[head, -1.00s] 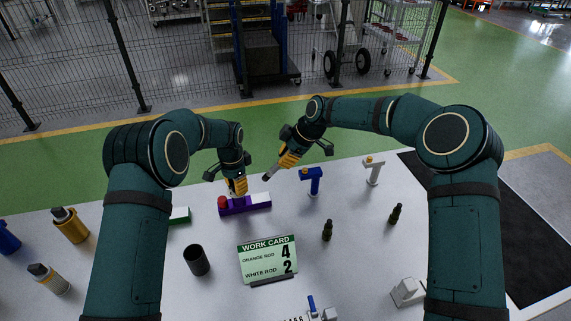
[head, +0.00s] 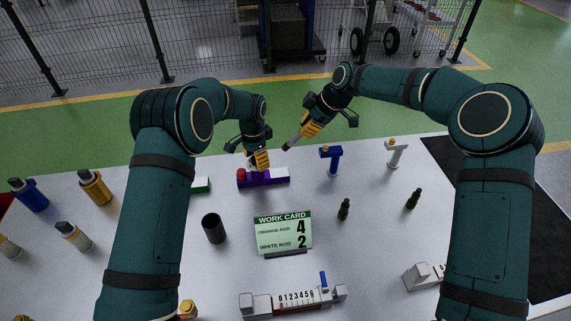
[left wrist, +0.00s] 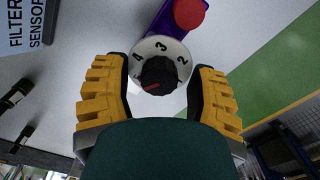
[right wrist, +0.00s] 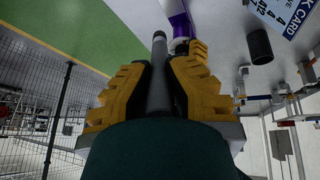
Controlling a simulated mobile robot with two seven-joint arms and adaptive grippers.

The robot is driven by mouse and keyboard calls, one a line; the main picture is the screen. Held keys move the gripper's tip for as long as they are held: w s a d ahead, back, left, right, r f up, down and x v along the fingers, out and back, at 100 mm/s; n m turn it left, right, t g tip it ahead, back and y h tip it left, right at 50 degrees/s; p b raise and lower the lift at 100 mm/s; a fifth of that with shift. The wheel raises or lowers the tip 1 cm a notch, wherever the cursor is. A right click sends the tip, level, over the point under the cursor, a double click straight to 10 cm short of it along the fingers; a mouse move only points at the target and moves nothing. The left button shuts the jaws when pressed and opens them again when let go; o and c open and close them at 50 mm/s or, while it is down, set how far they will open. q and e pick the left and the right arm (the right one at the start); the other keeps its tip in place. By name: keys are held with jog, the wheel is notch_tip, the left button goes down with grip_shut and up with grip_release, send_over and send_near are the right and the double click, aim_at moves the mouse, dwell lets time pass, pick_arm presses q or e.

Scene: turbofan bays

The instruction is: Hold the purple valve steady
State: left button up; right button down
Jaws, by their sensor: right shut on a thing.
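The purple valve (head: 278,179) lies on the white table, a long purple block with a red button (head: 242,174) at its left end. In the left wrist view its purple body (left wrist: 158,20) and red button show beyond a white dial (left wrist: 135,50) with a black knob (left wrist: 158,76); digits 4, 3 and 2 are readable. My left gripper (head: 259,160) is over the valve, its fingers open on either side of the knob, with gaps visible. My right gripper (head: 311,130) is shut on a grey rod (right wrist: 158,75), held above the table right of the valve.
A blue T-shaped stand (head: 332,158) and a white one (head: 395,152) stand to the right. A work card (head: 283,233), black cup (head: 213,228) and numbered slider (head: 293,300) are nearer.

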pick_arm(q)
notch_tip(320, 180, up, 12)
dwell(0.6)
jog(key=shift+s, duration=0.1)
